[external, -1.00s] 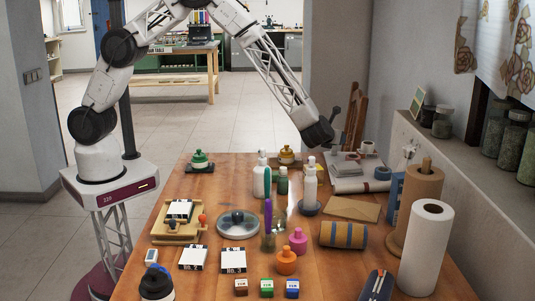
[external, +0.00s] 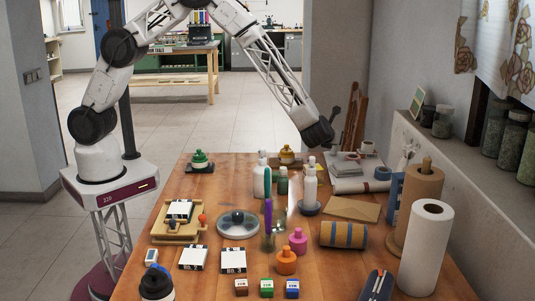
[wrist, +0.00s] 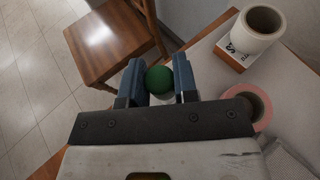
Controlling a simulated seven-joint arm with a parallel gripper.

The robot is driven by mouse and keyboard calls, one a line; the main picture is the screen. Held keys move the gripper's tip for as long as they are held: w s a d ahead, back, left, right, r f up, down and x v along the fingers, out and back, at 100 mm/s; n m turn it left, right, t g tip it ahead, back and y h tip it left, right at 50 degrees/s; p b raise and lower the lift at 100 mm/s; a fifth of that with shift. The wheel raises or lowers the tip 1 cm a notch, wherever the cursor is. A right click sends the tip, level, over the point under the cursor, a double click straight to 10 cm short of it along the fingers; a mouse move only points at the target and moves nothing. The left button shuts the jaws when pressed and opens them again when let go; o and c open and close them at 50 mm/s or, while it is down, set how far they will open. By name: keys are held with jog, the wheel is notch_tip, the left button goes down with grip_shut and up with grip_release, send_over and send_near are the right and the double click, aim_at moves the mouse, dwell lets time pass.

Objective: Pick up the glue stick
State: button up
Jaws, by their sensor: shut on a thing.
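My gripper (wrist: 158,70) is shut on a small upright thing with a round green top and a pale body below it, which looks like the glue stick (wrist: 159,80). The dark blue fingers stand on either side of the green top. In the external view my wrist is at the far right part of the table; the fingers and the held thing are mostly hidden behind it. I cannot tell how far the glue stick is above the table.
A white cup (wrist: 256,28) and a pink ring-shaped roll (wrist: 247,103) are right of my gripper. A wooden chair (wrist: 115,40) stands beyond the table edge. Bottles (external: 310,185), a paper-towel roll (external: 425,248) and a brown envelope (external: 353,209) are nearer the external camera.

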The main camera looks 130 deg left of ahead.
jog(key=shift+r, duration=0.1)
jog(key=shift+r, duration=1.5)
jog(key=shift+s+d+r, duration=0.2)
jog(key=s+d+r, duration=0.1)
jog(key=s+d, duration=1)
jog(key=shift+r, duration=0.25)
